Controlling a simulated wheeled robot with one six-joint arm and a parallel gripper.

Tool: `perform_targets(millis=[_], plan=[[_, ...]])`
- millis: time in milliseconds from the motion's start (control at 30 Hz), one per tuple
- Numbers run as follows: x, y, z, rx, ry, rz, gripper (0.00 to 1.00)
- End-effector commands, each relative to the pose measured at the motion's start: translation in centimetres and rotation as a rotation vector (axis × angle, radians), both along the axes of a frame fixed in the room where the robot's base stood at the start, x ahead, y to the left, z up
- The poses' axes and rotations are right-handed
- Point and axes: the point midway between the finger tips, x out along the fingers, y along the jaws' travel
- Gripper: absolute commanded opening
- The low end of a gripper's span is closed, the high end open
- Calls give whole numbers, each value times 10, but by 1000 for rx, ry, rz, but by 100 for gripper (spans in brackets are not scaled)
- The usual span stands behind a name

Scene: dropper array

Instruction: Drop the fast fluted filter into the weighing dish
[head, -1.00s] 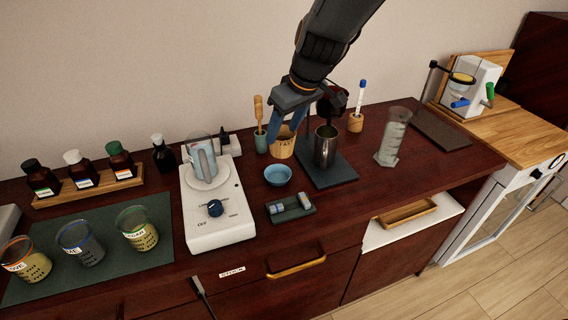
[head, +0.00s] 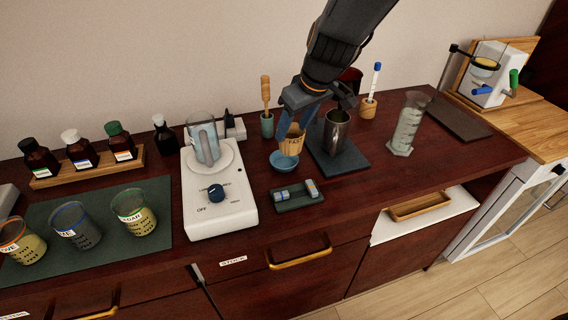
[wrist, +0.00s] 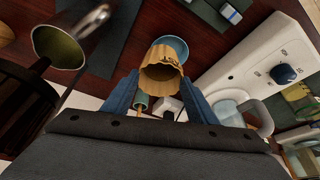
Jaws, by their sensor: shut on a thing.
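The tan fluted filter (head: 293,138), with lettering that seems to read FAST, is between the fingers of my gripper (head: 297,122). In the wrist view the filter (wrist: 161,68) sits between the two blue fingers, its open mouth toward the camera. My gripper is shut on it. The small blue weighing dish (head: 284,163) stands on the dark bench just below and in front of the filter. In the wrist view only part of the dish (wrist: 176,44) shows behind the filter. The filter's lower end overlaps the dish's far rim in the head view; whether they touch I cannot tell.
A metal beaker (head: 337,131) on a dark mat stands close right of the dish. A white hotplate (head: 222,205) is at left, a small weight tray (head: 297,195) in front. A teal holder with a brush (head: 267,124) stands behind left.

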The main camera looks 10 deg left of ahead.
Motion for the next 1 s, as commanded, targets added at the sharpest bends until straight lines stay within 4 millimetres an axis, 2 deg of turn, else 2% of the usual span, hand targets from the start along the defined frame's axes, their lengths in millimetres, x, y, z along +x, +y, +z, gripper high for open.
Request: perform_targets(millis=[133, 167, 300, 667, 1000], plan=[[0, 0, 1, 0, 0, 1, 40], [0, 0, 1, 0, 0, 1, 54], [0, 1, 1, 0, 0, 1, 74], [-1, 0, 5, 1, 0, 2, 74], [-10, -14, 47, 2, -4, 1, 74]])
